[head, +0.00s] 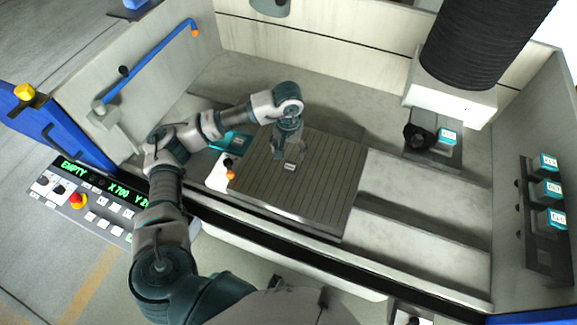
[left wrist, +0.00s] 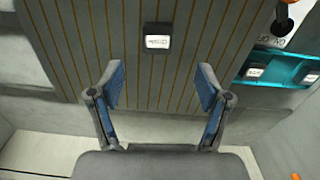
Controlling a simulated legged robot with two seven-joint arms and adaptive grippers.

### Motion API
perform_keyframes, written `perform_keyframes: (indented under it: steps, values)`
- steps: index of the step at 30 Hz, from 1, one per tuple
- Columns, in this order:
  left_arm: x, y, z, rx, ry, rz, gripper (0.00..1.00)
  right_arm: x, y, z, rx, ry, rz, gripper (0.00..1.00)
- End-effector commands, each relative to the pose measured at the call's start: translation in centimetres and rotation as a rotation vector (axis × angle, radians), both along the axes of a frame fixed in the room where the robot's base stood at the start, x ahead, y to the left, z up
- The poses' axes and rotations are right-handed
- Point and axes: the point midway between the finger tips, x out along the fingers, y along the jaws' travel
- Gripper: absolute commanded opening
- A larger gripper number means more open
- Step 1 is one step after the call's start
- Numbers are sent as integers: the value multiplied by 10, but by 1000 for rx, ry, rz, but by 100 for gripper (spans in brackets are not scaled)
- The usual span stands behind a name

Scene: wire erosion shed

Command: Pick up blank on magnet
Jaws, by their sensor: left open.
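The blank (head: 290,167) is a small light block with dark marking. It lies on the striped magnet plate (head: 310,200), near the plate's left part in the head view. In the left wrist view the blank (left wrist: 158,37) lies on the striped plate, beyond my fingertips and roughly centred between them. My left gripper (head: 289,152) is above the plate, close to the blank in the head view. Its two blue-padded fingers (left wrist: 160,88) are spread apart with nothing between them. The right gripper is not in view.
A lever with an orange knob (head: 231,175) stands at the plate's left edge. A teal tray (head: 232,141) holding labelled blocks lies behind it. A dark column (head: 480,45) hangs at the right. A rack (head: 537,215) of teal-labelled pieces is on the right wall.

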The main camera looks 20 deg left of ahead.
Motion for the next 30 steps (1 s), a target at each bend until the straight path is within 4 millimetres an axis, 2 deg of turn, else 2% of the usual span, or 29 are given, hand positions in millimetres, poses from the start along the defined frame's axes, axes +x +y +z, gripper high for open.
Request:
perform_keyframes:
  steps: [1, 4, 11, 14, 16, 19, 28, 29, 30]
  values:
    - [0, 0, -11, -1, 4, 1, 77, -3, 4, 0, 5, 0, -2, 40]
    - [0, -2, -27, 0, 3, 0, 77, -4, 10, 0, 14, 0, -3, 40]
    - [0, -2, -45, 1, 1, 0, 77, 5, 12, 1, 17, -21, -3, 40]
    - [1, 1, -60, -1, 4, 1, 77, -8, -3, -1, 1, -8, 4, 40]
    - [1, 2, -72, -1, 3, 1, 77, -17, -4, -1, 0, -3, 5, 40]
    - [2, 2, -85, -1, 2, 1, 77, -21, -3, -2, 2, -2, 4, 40]
    - [2, 2, -92, -2, 0, 0, 77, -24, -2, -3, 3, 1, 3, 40]
    - [2, 2, -92, -2, 0, 0, 72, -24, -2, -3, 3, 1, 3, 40]
    - [2, 2, -92, -2, 0, 0, 62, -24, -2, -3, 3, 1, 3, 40]
